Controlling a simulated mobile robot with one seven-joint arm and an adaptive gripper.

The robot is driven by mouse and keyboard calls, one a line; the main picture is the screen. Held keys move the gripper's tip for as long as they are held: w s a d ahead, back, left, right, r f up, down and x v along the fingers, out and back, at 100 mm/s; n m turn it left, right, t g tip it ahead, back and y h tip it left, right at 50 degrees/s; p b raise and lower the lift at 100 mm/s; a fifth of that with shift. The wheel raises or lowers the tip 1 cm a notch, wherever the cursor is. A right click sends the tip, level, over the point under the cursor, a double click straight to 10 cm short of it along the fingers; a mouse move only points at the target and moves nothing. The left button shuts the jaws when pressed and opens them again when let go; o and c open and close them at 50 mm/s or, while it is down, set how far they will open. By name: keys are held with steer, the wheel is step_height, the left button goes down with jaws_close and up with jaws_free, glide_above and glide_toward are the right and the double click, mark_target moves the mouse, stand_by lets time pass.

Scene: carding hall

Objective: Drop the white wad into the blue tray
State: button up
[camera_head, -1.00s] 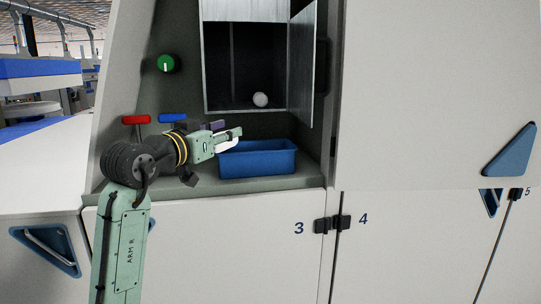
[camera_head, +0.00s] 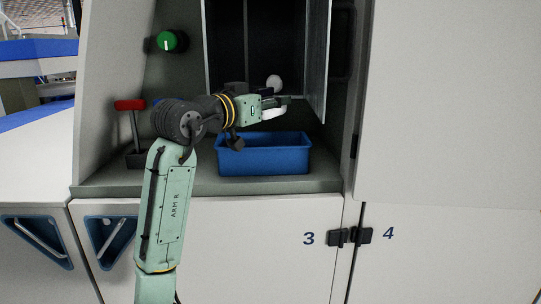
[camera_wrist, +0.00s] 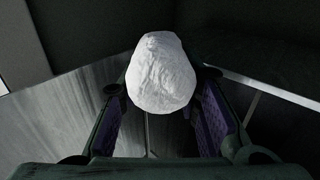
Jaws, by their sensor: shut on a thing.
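My gripper (camera_head: 282,106) is shut on a white wad (camera_head: 272,113) and holds it in the air, above the back part of the blue tray. In the wrist view the held wad (camera_wrist: 160,75) is a crumpled white lump between the two fingers. The blue tray (camera_head: 263,160) is an open rectangular tub on the grey-green ledge, below and apart from the gripper. The head view shows little of its inside. A second white round thing (camera_head: 273,82) shows in the dark open compartment behind the gripper.
The dark compartment (camera_head: 225,40) has a metal door (camera_head: 318,60) standing open at right. A red-handled lever (camera_head: 130,104) and a green knob (camera_head: 170,41) are at left. A blue handle is mostly hidden behind my arm. White cabinet panels surround the ledge (camera_head: 325,184).

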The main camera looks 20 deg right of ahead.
mark_target(263, 153)
steer(key=shift+f+b, duration=2.4)
steer(key=shift+f, duration=0.6)
steer(key=shift+r, duration=0.1)
steer(key=o, duration=0.8)
steer(key=shift+o, duration=0.2)
steer(key=v, duration=1.2)
